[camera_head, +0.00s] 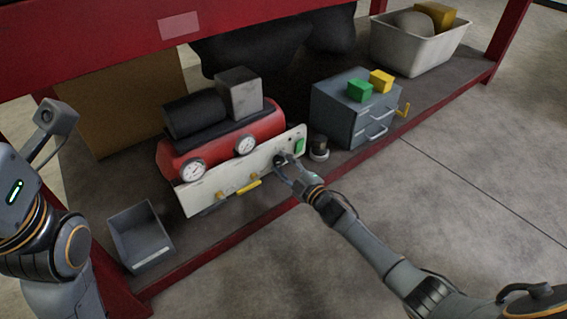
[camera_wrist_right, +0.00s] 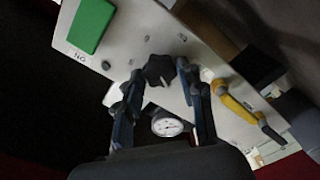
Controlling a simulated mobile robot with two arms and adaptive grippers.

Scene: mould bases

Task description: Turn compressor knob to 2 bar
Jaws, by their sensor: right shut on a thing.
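The compressor (camera_head: 220,140) has a red tank, a black motor and a pale front panel (camera_head: 213,189), and stands on the low shelf. In the right wrist view, the dark lobed compressor knob (camera_wrist_right: 158,69) sits on the pale panel, between the fingers of my right gripper (camera_wrist_right: 160,76). The gripper is shut on the knob. In the head view, my right gripper (camera_head: 284,170) reaches the right part of the panel and mostly hides the knob. Two round gauges (camera_head: 193,169) (camera_head: 246,144) face up front; their readings are too small to tell. My left gripper's fingers are out of view.
A green switch (camera_head: 299,146) is close to the knob, and a yellow lever (camera_head: 249,186) is left of it. A grey drawer cabinet (camera_head: 350,110) stands to the right, a grey bin (camera_head: 140,236) to the left. The red shelf edge (camera_head: 225,249) runs in front; the floor beyond is clear.

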